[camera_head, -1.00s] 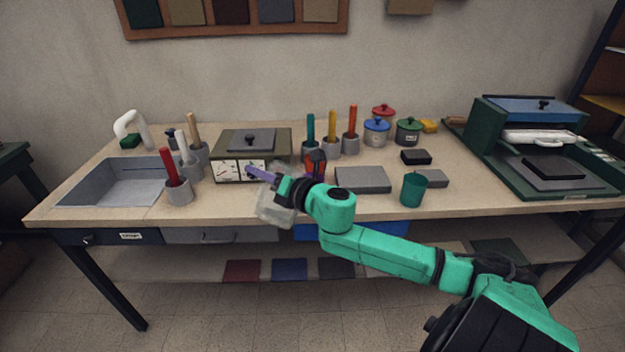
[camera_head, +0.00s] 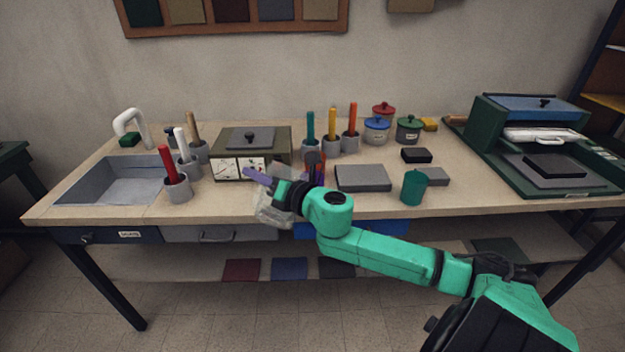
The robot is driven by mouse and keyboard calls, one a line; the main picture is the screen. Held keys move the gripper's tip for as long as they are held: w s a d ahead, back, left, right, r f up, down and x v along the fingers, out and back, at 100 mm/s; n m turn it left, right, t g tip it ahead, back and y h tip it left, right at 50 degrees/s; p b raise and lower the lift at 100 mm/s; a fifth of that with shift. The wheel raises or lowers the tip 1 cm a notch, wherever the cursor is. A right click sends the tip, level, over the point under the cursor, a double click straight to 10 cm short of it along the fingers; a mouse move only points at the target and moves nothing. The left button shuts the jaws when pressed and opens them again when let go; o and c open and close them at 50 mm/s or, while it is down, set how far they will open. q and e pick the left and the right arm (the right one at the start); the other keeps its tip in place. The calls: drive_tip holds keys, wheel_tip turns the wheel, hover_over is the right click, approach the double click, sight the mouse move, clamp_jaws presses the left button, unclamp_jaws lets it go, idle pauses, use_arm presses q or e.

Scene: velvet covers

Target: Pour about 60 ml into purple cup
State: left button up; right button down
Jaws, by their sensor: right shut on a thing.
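My right gripper (camera_head: 277,187) is shut on a clear see-through jug (camera_head: 272,212), held at the table's front edge, left of the middle. The jug looks tilted, and I cannot make out any liquid in it. A light purple piece (camera_head: 257,175) shows at the gripper's tip, in front of the olive box; I cannot tell whether it is part of the jug or of something else. A purple and red thing (camera_head: 319,168) stands just behind my right wrist, mostly hidden; I cannot tell whether it is the purple cup. My left gripper is out of view.
Behind the jug stands an olive box with dials (camera_head: 225,168). Grey holders with coloured sticks stand on both sides of it. A grey block (camera_head: 362,178) and a green cup (camera_head: 413,188) are to the right. A sink (camera_head: 115,185) is at the left, a green press (camera_head: 480,140) at the right.

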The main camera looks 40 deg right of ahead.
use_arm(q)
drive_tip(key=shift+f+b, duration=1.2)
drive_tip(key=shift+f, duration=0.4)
use_arm(e)
drive_tip(key=s+a+f+n, duration=0.2)
drive_tip(key=a+f+n, duration=0.5)
drive_tip(key=n, duration=0.1)
drive_tip(key=shift+a+f, duration=0.2)
